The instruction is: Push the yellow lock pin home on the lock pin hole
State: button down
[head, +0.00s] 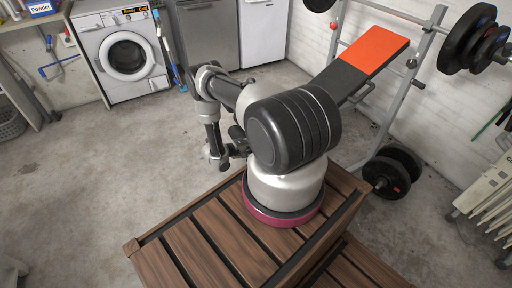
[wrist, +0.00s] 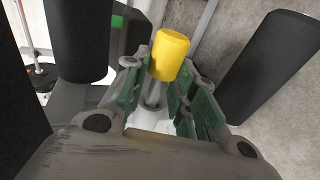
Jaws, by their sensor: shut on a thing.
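The yellow lock pin (wrist: 170,55) shows in the wrist view, with a yellow cylindrical head and a grey metal shank below it. My gripper (wrist: 167,82) is shut on the pin, its green-padded fingers on either side of the shank. The yellow head stands out past the fingers. The lock pin hole is hidden, so I cannot tell how the shank sits relative to it.
Black padded rollers (wrist: 265,65) flank my gripper in the wrist view. In the head view a bench with an orange-ended pad (head: 374,54) stands behind my arm, beside a barbell rack (head: 408,85). Weight plates (head: 388,175) lie at right. The concrete floor (head: 100,170) is clear at left.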

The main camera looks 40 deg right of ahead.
jog(key=shift+w+d, duration=0.1)
jog(key=shift+w, duration=0.45)
jog(key=c, duration=1.1)
grip_release()
jog(key=v, duration=1.2)
